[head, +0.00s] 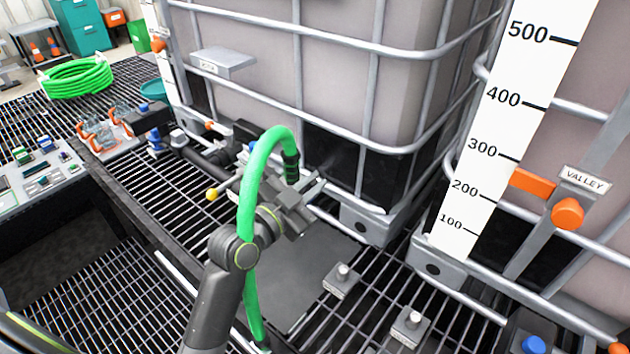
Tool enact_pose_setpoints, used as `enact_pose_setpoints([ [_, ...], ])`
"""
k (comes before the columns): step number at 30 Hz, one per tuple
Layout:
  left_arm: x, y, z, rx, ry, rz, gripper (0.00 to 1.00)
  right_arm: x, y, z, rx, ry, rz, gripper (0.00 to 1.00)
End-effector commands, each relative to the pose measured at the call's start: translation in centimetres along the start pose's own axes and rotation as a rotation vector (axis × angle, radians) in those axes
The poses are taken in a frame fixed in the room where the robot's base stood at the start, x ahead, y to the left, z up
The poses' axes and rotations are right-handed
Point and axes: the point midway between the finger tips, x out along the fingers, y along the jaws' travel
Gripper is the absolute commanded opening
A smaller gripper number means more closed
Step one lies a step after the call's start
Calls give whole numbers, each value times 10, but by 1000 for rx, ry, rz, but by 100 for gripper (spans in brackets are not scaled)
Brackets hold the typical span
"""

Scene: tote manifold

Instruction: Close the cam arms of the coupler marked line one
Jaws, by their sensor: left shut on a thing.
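My left gripper (303,190) is above the grating, in front of the pale caged tank. It is shut at the black ribbed end (291,166) of a green hose (262,153). The hose loops up and over, then runs down past my left arm to the floor. The gripper hides the lower part of the hose end, so I cannot make out the coupler's cam arms or a line one mark. Behind the gripper is a dark pipe manifold (205,157) with a yellow knob (212,194). My right gripper is not in view.
Caged tanks (345,65) stand behind, with a white level scale (503,120) and an orange valve handle (567,213) marked VALLEY at right. A bench with switches (40,170) is at left. Small posts (342,278) stand on the grating. A coiled green hose (77,78) lies farther back.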

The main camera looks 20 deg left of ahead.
Motion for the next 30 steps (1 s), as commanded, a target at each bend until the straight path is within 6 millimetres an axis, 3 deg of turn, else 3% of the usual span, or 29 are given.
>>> enact_pose_setpoints([
  [9, 0, -5, 0, -109, -2, 0, 0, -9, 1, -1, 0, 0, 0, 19],
  [24, 0, -5, 1, -129, -1, 0, 0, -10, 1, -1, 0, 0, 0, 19],
  [25, 0, -5, 1, -129, -1, 0, 11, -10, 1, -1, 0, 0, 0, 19],
  [30, 0, -6, 1, -128, -1, 0, 32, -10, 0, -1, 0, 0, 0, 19],
])
